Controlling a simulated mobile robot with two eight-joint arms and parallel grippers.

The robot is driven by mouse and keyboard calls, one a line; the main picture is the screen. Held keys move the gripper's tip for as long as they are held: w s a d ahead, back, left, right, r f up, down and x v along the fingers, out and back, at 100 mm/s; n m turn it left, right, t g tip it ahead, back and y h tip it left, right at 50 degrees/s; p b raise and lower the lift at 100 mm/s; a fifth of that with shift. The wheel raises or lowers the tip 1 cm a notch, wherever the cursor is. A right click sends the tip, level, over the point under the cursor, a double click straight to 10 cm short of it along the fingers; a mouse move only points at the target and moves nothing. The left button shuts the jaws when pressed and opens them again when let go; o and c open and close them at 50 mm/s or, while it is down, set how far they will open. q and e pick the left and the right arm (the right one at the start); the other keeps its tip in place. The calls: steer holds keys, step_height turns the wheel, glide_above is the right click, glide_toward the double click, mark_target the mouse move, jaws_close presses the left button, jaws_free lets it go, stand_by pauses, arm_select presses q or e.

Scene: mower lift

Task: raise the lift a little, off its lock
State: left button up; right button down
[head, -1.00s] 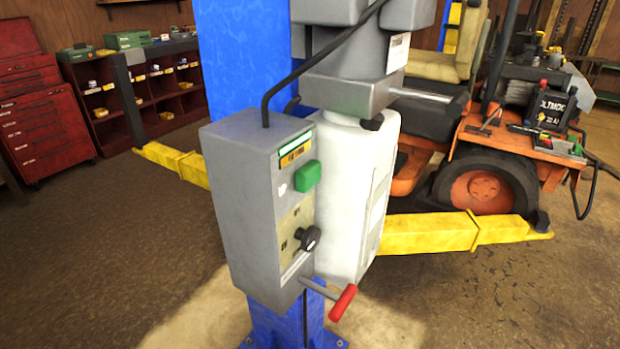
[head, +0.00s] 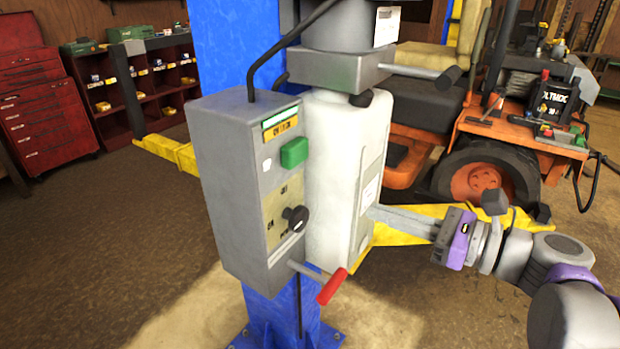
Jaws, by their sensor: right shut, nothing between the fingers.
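The lift's grey control box (head: 228,190) is mounted on the blue lift post (head: 232,45), left of centre. Its front carries a green button (head: 294,152) and a black knob (head: 295,217). A red-handled lever (head: 332,287) sticks out at its lower right. The white tank (head: 333,170) stands beside the box under the grey motor unit. My right gripper (head: 374,213) is shut and empty, pointing left, with its tips at the tank's right edge in the picture. I cannot tell whether it touches the tank. My left gripper is not in view.
The lift's yellow arms extend left (head: 165,149) and right (head: 400,234), the right one partly behind my arm. An orange mower (head: 530,155) stands behind at right. A red tool chest (head: 38,120) and shelves (head: 160,85) are at left. The floor at front left is clear.

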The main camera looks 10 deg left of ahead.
mark_target(296, 167)
steer(key=shift+w+r+m+y, duration=0.2)
steer(key=shift+r+m, duration=0.05)
steer(key=shift+r, duration=0.3)
steer(key=shift+w+r+m+y, duration=0.2)
steer(key=shift+r+m, duration=0.05)
steer(key=shift+r, duration=0.3)
steer(key=p+x, duration=0.1)
steer(key=x, duration=1.3)
steer(key=shift+w, duration=0.1)
